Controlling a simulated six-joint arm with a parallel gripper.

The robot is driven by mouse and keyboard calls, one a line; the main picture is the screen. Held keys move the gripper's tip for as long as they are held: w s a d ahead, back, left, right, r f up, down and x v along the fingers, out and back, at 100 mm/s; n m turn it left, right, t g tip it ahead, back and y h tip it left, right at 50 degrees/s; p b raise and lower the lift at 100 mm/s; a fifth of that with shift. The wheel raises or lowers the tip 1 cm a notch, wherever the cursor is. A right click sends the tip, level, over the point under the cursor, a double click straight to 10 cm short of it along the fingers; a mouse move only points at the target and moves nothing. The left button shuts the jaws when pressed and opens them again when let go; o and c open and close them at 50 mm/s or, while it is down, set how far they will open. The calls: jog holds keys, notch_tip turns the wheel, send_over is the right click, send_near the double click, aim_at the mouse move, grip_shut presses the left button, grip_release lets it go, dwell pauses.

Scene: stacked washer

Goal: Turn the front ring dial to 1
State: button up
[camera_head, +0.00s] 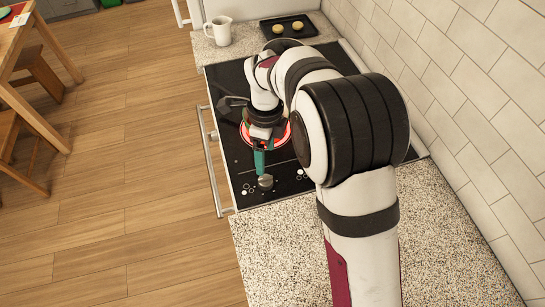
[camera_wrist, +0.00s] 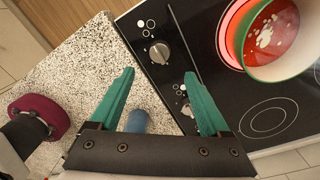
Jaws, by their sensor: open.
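The black cooktop (camera_head: 300,178) carries round grey dials. One dial (camera_head: 265,181) shows just below my gripper (camera_head: 260,172) in the head view. In the wrist view a dial (camera_wrist: 160,53) with white marks beside it is ahead of my fingertips. A second dial (camera_wrist: 187,109) is partly hidden by my right finger. I cannot tell for sure which one is the front ring dial, and I cannot read its setting. My gripper (camera_wrist: 160,73) has teal fingers spread wide, with no dial gripped.
A pot (camera_wrist: 285,45) stands on a glowing red burner (camera_wrist: 234,30), close to my gripper. Speckled counter (camera_wrist: 75,75) borders the cooktop. A tiled wall (camera_head: 470,70) runs along the right. A white jug (camera_head: 219,30) and a dark tray (camera_head: 289,27) are at the back.

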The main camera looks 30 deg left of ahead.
aim_at(266, 177)
jog(key=f, duration=1)
jog(key=shift+s+d+f, duration=0.1)
jog(key=shift+s+f, duration=0.05)
jog(key=shift+s, duration=0.15)
grip_shut()
